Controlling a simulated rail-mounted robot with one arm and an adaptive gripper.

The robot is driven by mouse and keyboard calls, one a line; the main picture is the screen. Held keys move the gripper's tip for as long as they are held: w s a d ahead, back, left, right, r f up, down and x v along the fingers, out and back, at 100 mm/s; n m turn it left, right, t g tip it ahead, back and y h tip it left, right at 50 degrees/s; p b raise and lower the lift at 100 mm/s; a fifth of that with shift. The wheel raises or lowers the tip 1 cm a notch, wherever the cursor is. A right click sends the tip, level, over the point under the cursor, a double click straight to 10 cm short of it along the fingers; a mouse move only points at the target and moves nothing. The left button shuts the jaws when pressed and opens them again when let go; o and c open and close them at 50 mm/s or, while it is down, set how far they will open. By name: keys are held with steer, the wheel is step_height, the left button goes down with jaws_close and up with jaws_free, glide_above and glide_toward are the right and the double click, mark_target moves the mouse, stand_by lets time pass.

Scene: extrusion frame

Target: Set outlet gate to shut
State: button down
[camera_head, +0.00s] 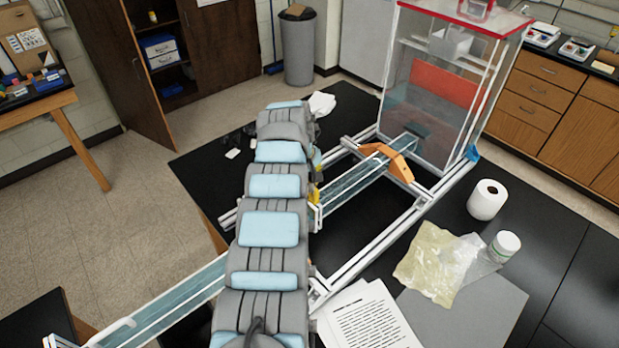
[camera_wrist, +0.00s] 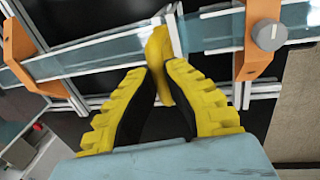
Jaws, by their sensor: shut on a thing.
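In the wrist view, my gripper (camera_wrist: 160,68) has two ridged yellow fingers with black inner pads, closed on a yellow handle (camera_wrist: 158,45). The handle, apparently the outlet gate's, stands at a clear channel (camera_wrist: 100,55). A thin pale upright strip (camera_wrist: 174,36) is just right of the handle and crosses the channel. How far the gate plate sits down in the channel cannot be told. In the head view, my arm hides most of the gripper and gate; only bits of yellow show beside the clear channel (camera_head: 352,184).
A clear tank (camera_head: 428,100) with a red rim stands at the channel's far end. Orange brackets (camera_head: 395,160) span the channel; one in the wrist view carries a grey knob (camera_wrist: 268,35). Paper roll (camera_head: 487,199), plastic bag (camera_head: 432,262) and printed sheet (camera_head: 370,318) lie right.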

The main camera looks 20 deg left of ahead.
steer(key=shift+f+b, duration=0.3)
steer(key=shift+f, duration=0.95)
steer(key=c, duration=1)
jaws_free()
steer(key=shift+c, duration=0.2)
steer(key=shift+r, duration=0.2)
steer(key=shift+a+r, duration=0.1)
steer(key=shift+r, duration=0.4)
step_height(320, 180, up, 10)
steer(key=s, duration=0.2)
steer(key=shift+a+r, duration=0.25)
steer(key=shift+a, duration=0.2)
